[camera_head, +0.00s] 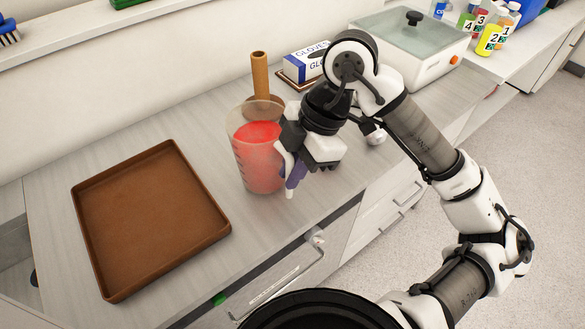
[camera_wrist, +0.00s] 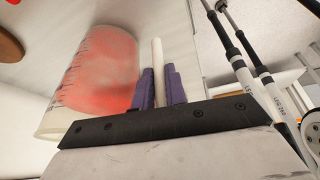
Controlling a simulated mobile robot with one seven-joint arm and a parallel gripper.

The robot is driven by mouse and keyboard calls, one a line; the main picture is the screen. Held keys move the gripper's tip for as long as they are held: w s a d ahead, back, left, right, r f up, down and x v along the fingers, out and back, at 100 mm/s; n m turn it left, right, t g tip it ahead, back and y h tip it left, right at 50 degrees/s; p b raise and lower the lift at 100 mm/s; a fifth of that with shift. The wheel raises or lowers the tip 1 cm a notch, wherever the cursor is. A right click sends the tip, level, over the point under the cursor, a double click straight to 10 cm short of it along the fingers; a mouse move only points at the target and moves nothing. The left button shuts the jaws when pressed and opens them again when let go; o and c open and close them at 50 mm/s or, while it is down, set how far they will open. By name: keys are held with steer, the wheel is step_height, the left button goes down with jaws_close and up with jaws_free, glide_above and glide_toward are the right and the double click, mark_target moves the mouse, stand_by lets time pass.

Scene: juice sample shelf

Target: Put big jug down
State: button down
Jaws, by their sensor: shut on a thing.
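The big jug (camera_head: 258,158) is a clear measuring jug with red liquid, upright over the counter right of the brown tray (camera_head: 150,220). My gripper (camera_head: 291,176) is at the jug's right side, its purple fingers closed on the pale handle. In the wrist view the jug (camera_wrist: 95,75) is to the left, and the handle (camera_wrist: 157,62) stands between the two purple fingers. I cannot tell whether the jug's base touches the counter.
Behind the jug stands a brown wooden cylinder on a round base (camera_head: 260,75). A gloves box (camera_head: 306,62) and a glass-lidded white appliance (camera_head: 410,45) are further back. Numbered bottles (camera_head: 488,38) stand at the far right. Bare counter lies between tray and jug.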

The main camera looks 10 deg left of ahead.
steer(key=shift+f, duration=0.45)
steer(key=shift+f, duration=0.15)
steer(key=c, duration=1.4)
jaws_free()
steer(key=shift+c, duration=0.2)
steer(key=shift+r, duration=0.35)
steer(key=b+v, duration=0.1)
steer(key=v, duration=1)
steer(key=shift+r+b, duration=0.3)
steer(key=shift+r, duration=0.1)
